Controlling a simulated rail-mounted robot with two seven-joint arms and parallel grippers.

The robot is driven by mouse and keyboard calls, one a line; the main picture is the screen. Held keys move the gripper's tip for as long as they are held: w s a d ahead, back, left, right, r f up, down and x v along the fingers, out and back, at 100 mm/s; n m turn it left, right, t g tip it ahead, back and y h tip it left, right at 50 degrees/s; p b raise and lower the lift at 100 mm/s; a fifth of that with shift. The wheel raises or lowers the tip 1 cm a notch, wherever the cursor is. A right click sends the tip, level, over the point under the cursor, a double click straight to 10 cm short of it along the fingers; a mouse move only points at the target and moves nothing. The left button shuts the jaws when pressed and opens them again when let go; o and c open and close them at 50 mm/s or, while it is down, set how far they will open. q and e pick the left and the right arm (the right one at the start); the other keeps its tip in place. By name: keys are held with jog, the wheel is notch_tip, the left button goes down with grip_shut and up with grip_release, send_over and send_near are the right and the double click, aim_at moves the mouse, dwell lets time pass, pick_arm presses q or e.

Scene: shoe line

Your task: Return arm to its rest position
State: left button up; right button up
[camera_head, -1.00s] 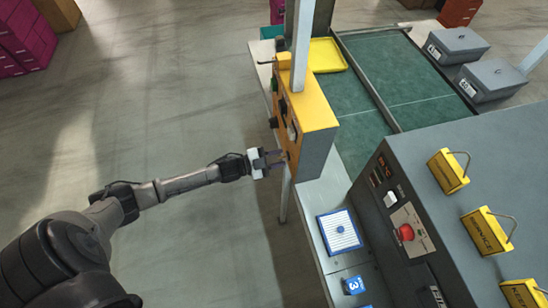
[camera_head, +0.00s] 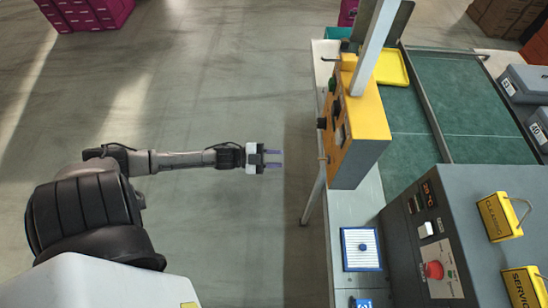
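My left arm reaches in from the left, and its gripper (camera_head: 273,158) hangs over bare floor, to the left of the yellow control box (camera_head: 362,125). A clear gap separates the fingertips from the box. The two fingers look spread a little apart with nothing between them. My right gripper is out of view.
The workbench edge with a blue-and-white pad (camera_head: 361,249) runs down the right side. A grey machine (camera_head: 470,200) with a red button (camera_head: 434,270) and yellow tags stands farther right. A green conveyor (camera_head: 470,90) and yellow tray (camera_head: 393,68) lie behind. The floor around the arm is clear.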

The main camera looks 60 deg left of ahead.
pick_arm(q)
jog(key=shift+s+a, duration=0.2)
dwell(0.6)
jog(key=s+a+f+n+g+y, duration=0.3)
jog(key=a+f+n+g+y, duration=0.35)
jog(key=y, duration=0.65)
jog(key=s+d+r+n+g+h, duration=0.25)
jog(key=s+d, duration=0.45)
jog(key=d, duration=0.5)
jog(key=s+d+r+n+g+h, duration=0.1)
jog(key=s+d+r+n+g, duration=0.15)
jog(key=s+d, duration=0.6)
notch_tip(320, 180, up, 16)
jog(key=w+d+p, duration=0.2)
jog(key=p, duration=1.4)
jog(key=shift+d+f, duration=0.25)
jog(key=shift+d, duration=0.15)
